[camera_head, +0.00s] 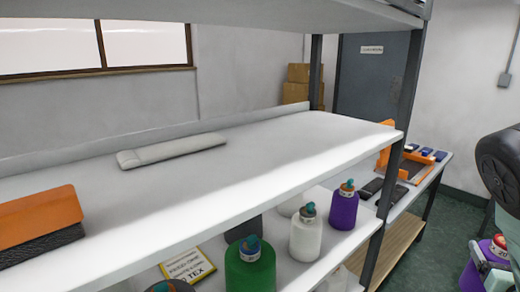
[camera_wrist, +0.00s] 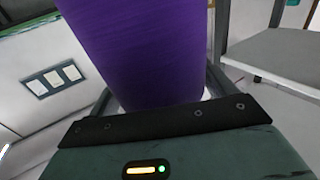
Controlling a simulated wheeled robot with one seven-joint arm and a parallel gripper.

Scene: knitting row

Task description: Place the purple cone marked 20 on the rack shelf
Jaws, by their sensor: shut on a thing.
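A purple cone (camera_wrist: 140,50) fills the upper middle of the wrist view, close to the camera. Part of a shelf (camera_wrist: 275,55) shows at right in the wrist view.
An orange-backed brush (camera_head: 40,218) and a pale flat bar (camera_head: 172,149) lie on the middle shelf. A dark rack post (camera_head: 385,210) stands at its right end. Beyond is a side table with orange and blue items.

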